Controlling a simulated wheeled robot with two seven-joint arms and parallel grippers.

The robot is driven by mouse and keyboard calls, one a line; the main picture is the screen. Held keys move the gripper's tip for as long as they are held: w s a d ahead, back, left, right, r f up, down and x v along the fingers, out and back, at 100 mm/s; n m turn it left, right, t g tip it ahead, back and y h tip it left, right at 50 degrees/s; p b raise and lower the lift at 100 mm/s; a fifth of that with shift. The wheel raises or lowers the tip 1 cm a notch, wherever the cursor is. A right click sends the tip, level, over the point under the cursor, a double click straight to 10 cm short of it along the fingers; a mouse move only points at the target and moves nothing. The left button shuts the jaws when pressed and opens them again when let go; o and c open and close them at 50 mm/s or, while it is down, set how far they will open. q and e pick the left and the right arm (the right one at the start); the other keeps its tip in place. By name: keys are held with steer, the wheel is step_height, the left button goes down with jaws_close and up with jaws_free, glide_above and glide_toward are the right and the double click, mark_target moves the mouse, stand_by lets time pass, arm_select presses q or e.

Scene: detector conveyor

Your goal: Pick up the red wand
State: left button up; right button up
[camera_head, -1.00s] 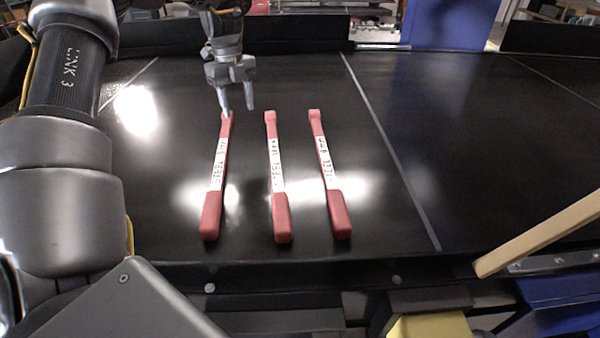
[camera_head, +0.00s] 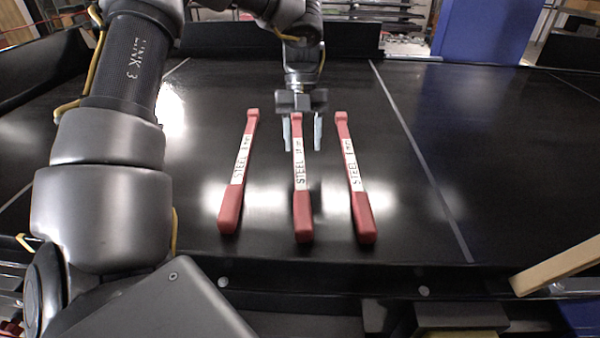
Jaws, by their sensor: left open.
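Three red wands with white labels lie side by side on the black conveyor belt, their thick ends toward me. They are the left wand (camera_head: 230,207), the middle wand (camera_head: 302,212) and the right wand (camera_head: 361,212). My left gripper (camera_head: 302,148) is open at the far part of the middle wand. Its two fingers point down, one on each side of that wand in the picture. Their exact height above the belt is hard to tell. My right gripper is not in view.
The black conveyor belt (camera_head: 420,130) is clear on the right, past a thin grey line (camera_head: 425,160). A wooden bar (camera_head: 556,266) sticks in at the lower right. A blue panel (camera_head: 485,30) stands behind the belt.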

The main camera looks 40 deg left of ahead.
mark_target(300, 167)
arm_select(q)
steer(key=p+x, duration=0.1)
steer(key=x, duration=0.1)
steer(key=p+x, duration=0.1)
steer(key=x, duration=0.1)
steer(key=shift+s+a+f, duration=0.15)
steer(key=shift+s+a, duration=0.05)
steer(key=shift+s, duration=0.2)
steer(key=shift+f, duration=0.45)
steer(key=shift+c, duration=0.4)
steer(key=shift+r, duration=0.1)
jaws_close()
